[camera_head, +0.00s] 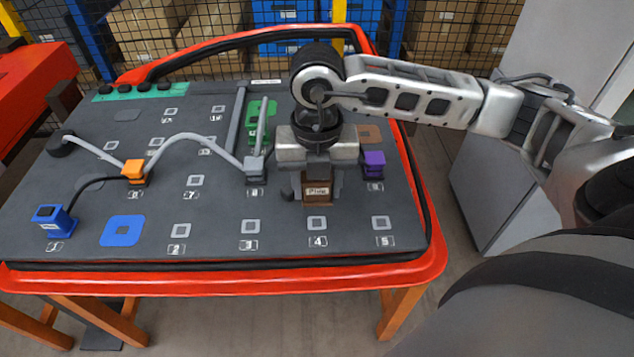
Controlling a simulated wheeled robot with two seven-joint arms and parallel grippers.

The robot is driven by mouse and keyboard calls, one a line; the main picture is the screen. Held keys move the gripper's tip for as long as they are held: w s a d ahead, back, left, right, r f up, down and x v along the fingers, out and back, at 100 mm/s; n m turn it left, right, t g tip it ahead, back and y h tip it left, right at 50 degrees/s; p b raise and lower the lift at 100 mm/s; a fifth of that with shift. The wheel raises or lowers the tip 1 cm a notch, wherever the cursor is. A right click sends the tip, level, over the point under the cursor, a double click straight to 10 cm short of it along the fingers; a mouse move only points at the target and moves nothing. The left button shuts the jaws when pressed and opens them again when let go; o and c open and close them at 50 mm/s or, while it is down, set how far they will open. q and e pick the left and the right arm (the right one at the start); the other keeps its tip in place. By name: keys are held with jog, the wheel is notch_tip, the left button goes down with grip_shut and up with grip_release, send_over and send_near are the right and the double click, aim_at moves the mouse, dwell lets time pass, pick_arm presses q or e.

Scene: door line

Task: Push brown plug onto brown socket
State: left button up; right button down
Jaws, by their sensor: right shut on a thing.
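The brown plug (317,193) is a small brown block with a pale label on its front. My right gripper (317,181) points down and is shut on it, with a finger on either side. The plug shows just behind the square marked 4; I cannot tell whether it touches the board. The brown socket (369,133) is a flat brown square on the door panel, behind and to the right of the plug, just beyond the purple plug. The two are apart. My left gripper is not in view.
The grey door panel (90,224) has a red rim. A purple block (374,163) stands between plug and socket on the right. A grey block (255,168) with cable, an orange block (134,170) and a blue block (51,218) stand left. Front squares are clear.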

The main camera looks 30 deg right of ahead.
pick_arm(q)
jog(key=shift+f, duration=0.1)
